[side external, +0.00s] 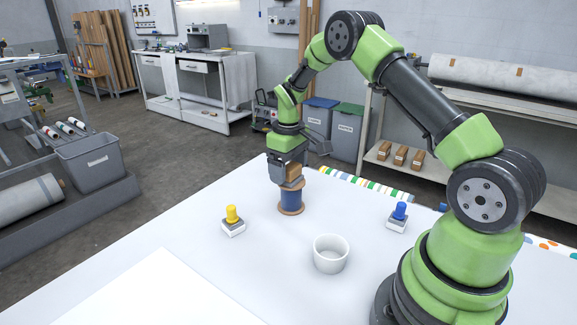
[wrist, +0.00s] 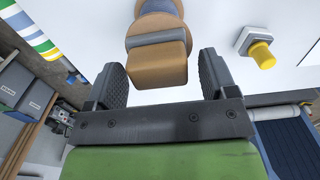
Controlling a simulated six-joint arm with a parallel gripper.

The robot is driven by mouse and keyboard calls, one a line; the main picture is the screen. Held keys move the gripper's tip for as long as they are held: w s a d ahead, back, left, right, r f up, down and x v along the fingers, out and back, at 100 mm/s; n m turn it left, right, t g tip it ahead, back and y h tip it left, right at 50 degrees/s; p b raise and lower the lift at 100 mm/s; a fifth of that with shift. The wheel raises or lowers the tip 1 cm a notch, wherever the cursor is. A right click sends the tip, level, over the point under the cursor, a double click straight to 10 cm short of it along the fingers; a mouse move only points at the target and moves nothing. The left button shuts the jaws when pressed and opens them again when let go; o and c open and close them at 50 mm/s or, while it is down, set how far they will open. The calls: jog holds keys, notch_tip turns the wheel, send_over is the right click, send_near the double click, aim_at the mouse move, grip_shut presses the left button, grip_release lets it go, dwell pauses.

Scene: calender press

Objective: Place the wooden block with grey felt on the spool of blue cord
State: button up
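The wooden block (wrist: 157,72) with its grey felt band (wrist: 157,39) sits between my gripper's fingers in the wrist view. In the side view the block (side external: 293,172) appears to rest on top of the upright spool of blue cord (side external: 290,200). In the wrist view the spool's wooden flange (wrist: 150,22) shows just beyond the block, with a little blue cord above it. My gripper (wrist: 161,60) is open, with a visible gap on both sides of the block. In the side view my gripper (side external: 288,166) points down over the spool and partly hides the block.
A white cup (side external: 331,254) stands in front of the spool. A yellow-knobbed piece (side external: 233,221) stands to the left and a blue-knobbed piece (side external: 398,217) to the right. The white table (side external: 180,249) is mostly clear, with a large white sheet at the front left.

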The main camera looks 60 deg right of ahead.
aim_at(289, 165)
jog(key=s+a+r+t, duration=0.1)
jog(key=a+r, duration=0.1)
jog(key=r, duration=0.7)
jog(key=s+a+r+t, duration=0.1)
jog(key=s+a+r, duration=0.15)
jog(key=r, duration=0.65)
jog(key=s+a+r+m+t+y, duration=0.1)
jog(key=s+a+r+m+t, duration=0.1)
jog(key=s+a, duration=0.4)
jog(key=s+a+r+m+t+y, duration=0.1)
jog(key=s+a, duration=0.5)
jog(key=s, duration=0.6)
jog(key=shift+s+a+r+m+t, duration=0.2)
jog(key=shift+r+m+t, duration=0.4)
jog(key=shift+t, duration=0.5)
